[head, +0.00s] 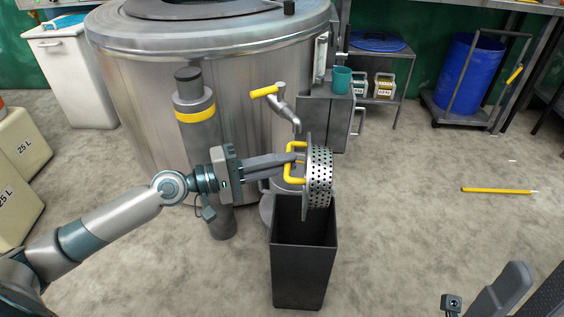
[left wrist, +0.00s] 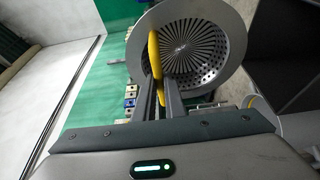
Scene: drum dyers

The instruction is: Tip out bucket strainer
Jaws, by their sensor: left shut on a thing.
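The bucket strainer (head: 320,172) is a perforated metal basket with a flat rim and a yellow handle (head: 291,163). My left gripper (head: 296,160) is shut on that handle. The strainer is tilted onto its side above the dark, open-topped bin (head: 303,262), with its perforated end facing right in the head view. In the left wrist view the strainer (left wrist: 205,75) shows its inside, with slots in the bottom and round holes in the wall. The bin's inside is dark. My right gripper (head: 500,290) shows only in part at the lower right.
A large steel drum (head: 230,80) stands behind the bin, with a yellow-handled tap (head: 270,92). A blue barrel (head: 468,75) sits on a cart. A yellow stick (head: 495,190) lies on otherwise clear floor.

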